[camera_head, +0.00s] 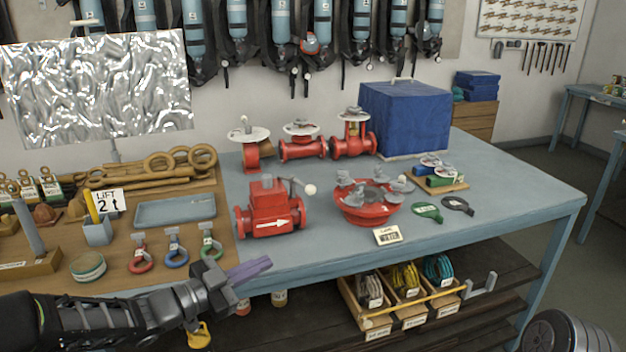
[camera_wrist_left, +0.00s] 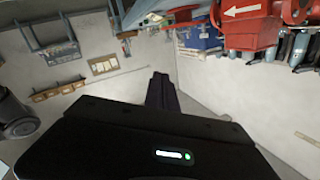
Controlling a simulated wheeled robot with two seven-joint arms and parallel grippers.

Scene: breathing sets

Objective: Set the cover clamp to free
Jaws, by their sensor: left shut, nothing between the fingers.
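A round red fitting (camera_head: 366,213) with several grey clamp-like parts around its top stands on the blue-grey bench. I cannot tell for sure which part is the cover clamp, or its setting. A small label card (camera_head: 387,236) leans in front of it. My left gripper (camera_head: 256,267) is shut and empty at the bench's front edge, to the left of and nearer than the round fitting. Its dark fingers (camera_wrist_left: 162,92) show in the left wrist view, touching nothing. My right gripper is not in view.
A red valve body (camera_head: 271,212) with a white arrow stands between my gripper and the back row of red valves (camera_head: 303,148). It appears upside down in the wrist view (camera_wrist_left: 250,28). A blue box (camera_head: 405,118) stands behind. The bench's right end is clear.

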